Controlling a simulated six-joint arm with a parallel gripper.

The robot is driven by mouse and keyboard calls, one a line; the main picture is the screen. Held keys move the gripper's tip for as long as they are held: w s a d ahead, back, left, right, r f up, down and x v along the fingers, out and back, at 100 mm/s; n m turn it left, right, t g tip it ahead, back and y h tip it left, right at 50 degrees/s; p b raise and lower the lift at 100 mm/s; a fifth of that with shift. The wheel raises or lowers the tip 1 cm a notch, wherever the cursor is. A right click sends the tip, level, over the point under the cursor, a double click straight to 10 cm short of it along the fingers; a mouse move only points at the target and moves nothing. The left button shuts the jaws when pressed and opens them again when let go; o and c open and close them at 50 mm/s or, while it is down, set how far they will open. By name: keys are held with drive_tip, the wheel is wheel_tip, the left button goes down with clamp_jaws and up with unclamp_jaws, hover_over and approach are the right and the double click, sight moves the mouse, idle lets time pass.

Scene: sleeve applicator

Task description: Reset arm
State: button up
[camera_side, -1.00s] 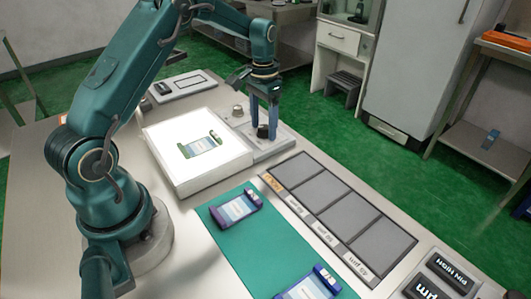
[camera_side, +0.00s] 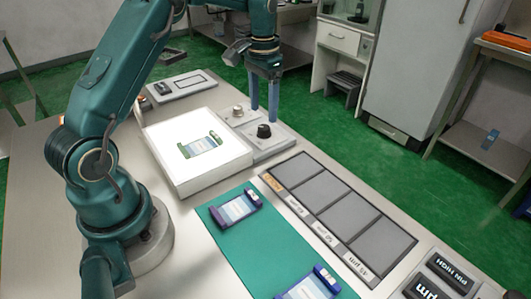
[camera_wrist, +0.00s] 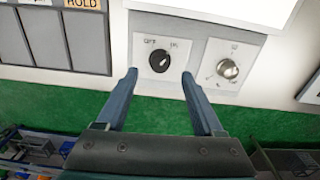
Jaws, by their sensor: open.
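My gripper (camera_side: 264,95) is open and empty. It hangs above the control plate beside the light box. In the wrist view my gripper (camera_wrist: 160,78) has its two fingers spread, with the black knob (camera_wrist: 160,61) showing between and beyond them. The black knob (camera_side: 264,131) is clear of the fingers in the side view. A silver knob (camera_side: 238,111) sits on the same plate and also shows in the wrist view (camera_wrist: 228,69). The lit white light box (camera_side: 168,136) holds a green-ended sleeve with a blue and white label (camera_side: 200,147).
A teal mat (camera_side: 262,257) holds two purple-ended sleeves (camera_side: 236,208) (camera_side: 312,287). A grey tray with several compartments (camera_side: 378,245) lies to the right. Black labelled blocks (camera_side: 450,272) stand at the lower right. A framed panel (camera_side: 182,86) lies behind the light box.

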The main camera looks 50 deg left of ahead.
drive_tip(key=shift+w+d+r, duration=0.1)
drive_tip(key=shift+d+r, duration=0.1)
drive_tip(key=shift+r, duration=0.15)
drive_tip(key=s+d+r+m+t, duration=0.1)
drive_tip(key=s+d+r+t, duration=0.1)
drive_tip(key=s+d+r, duration=0.3)
drive_tip(key=s+d+r+m+t, duration=0.15)
drive_tip(key=d+r, duration=0.25)
drive_tip(key=r, duration=0.4)
drive_tip(key=s+d+f+n+t, duration=0.1)
drive_tip(key=s+d+f, duration=0.1)
drive_tip(key=s, duration=0.4)
drive_tip(key=s+d+f+n+t, duration=0.1)
drive_tip(key=s+f, duration=0.2)
drive_tip(key=s, duration=0.4)
drive_tip(key=shift+s+d+f, duration=0.15)
drive_tip(key=shift+d+f, duration=0.2)
drive_tip(key=shift+d, duration=0.05)
